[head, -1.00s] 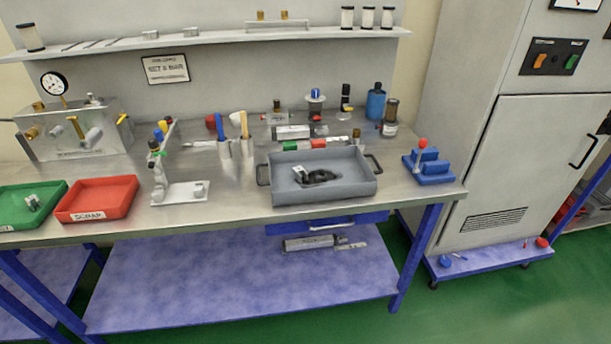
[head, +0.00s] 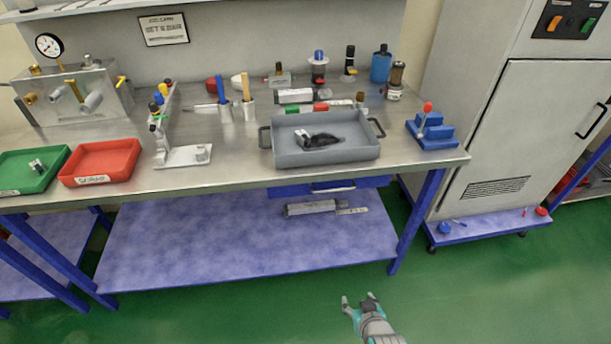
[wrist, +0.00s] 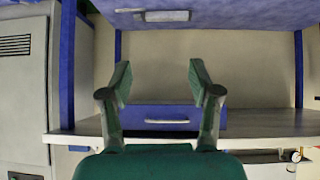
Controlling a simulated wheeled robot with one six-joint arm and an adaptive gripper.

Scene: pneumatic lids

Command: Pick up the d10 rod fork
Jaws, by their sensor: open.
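My gripper (head: 358,300) is low in front of the bench, over the green floor in the head view, and its two fingers are spread with nothing between them. In the wrist view my gripper (wrist: 159,80) is open, facing the blue drawer under the bench. I cannot tell for sure which thing is the d10 rod fork. A small silver metal part (head: 36,166) lies in the green tray (head: 14,187) at far left. A dark part (head: 322,141) with a small light piece beside it lies in the grey handled tray (head: 330,160).
A red tray (head: 98,180), a stand with a white base (head: 182,156) and a blue block fixture (head: 432,133) stand on the bench. The blue drawer (head: 330,186) hangs under the front edge. A cylinder (head: 310,208) lies on the lower shelf. The floor in front is clear.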

